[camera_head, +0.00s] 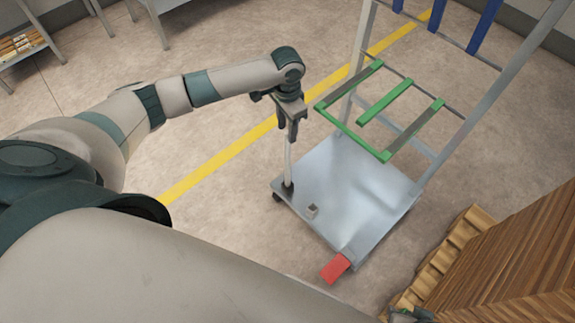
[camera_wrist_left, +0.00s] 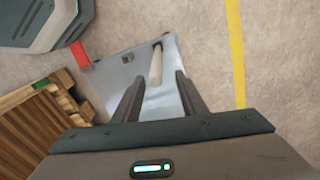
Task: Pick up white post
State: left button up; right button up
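The white post (camera_head: 288,165) stands upright at the left corner of a grey wheeled cart (camera_head: 345,190), in a dark foot. My left gripper (camera_head: 292,132) points down over the post, its fingers at the post's upper end. In the left wrist view the post (camera_wrist_left: 156,68) runs between my two fingers (camera_wrist_left: 157,88), which stand apart with a gap on both sides of it. The gripper is open, and I see no contact. The post's top is hidden by the gripper in the head view. My right gripper is not clearly seen.
A green rack frame (camera_head: 385,108) juts out over the cart's far side between grey uprights (camera_head: 495,95). A red pedal (camera_head: 335,268) sticks out at the near corner. Stacked wood on a pallet (camera_head: 470,235) stands at the right. Open floor lies left of the cart.

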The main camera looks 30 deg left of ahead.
aim_at(287, 141)
pick_arm(q)
jog(key=shift+s+d+f, duration=0.1)
jog(key=shift+s+f, duration=0.1)
jog(key=shift+f, duration=0.45)
jog(key=shift+s+d+f+b, duration=0.1)
jog(key=shift+f+b, duration=0.1)
jog(key=shift+f, duration=0.8)
jog(key=shift+s+f+b, duration=0.1)
jog(key=shift+f+b, duration=0.05)
jog(key=shift+f, duration=0.8)
grip_shut()
